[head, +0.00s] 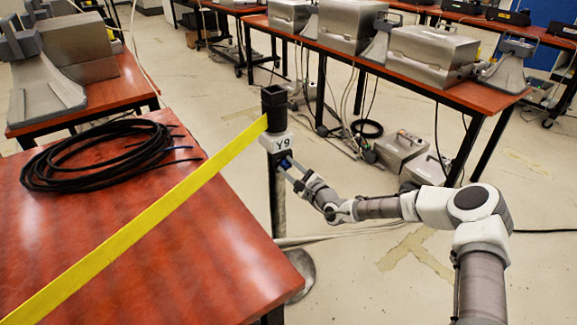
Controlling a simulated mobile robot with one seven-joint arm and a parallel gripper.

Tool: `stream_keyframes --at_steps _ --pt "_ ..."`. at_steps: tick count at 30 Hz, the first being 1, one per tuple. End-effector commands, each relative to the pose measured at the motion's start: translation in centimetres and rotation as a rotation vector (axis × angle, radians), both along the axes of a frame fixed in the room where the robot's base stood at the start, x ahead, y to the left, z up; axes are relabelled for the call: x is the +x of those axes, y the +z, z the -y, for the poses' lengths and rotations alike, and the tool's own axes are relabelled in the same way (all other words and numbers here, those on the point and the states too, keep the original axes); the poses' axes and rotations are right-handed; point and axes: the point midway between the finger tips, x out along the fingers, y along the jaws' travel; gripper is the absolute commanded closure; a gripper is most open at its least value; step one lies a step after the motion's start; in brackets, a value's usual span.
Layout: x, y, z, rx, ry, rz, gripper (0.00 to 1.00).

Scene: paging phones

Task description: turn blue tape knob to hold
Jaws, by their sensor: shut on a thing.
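A stanchion post stands beside the red-brown table, with a black tape head (274,108) on top and a light collar (274,141) marked Y9. A yellow tape (150,215) runs from the head down to the lower left. The blue tape knob (285,161) shows as a small blue patch at the lower right of the collar. My gripper (287,166) reaches it from the lower right and is shut on it. The fingers hide much of the knob, and I cannot tell its turned position.
A coil of black cable (95,155) lies on the near table (215,265). A long table (440,92) with metal cases stands behind. Grey boxes (400,150) and loose cables lie on the floor under it. The floor right of the post is mostly open.

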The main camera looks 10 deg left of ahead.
Motion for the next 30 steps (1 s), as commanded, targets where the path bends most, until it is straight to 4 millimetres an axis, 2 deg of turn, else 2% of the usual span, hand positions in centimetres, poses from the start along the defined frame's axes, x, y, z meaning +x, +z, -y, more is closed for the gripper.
stream_keyframes --at_steps 7,30 --pt "0.00 0.51 0.02 0.103 -0.001 -0.119 1.00" --pt "0.13 0.10 0.18 0.586 -0.003 -0.662 1.00"
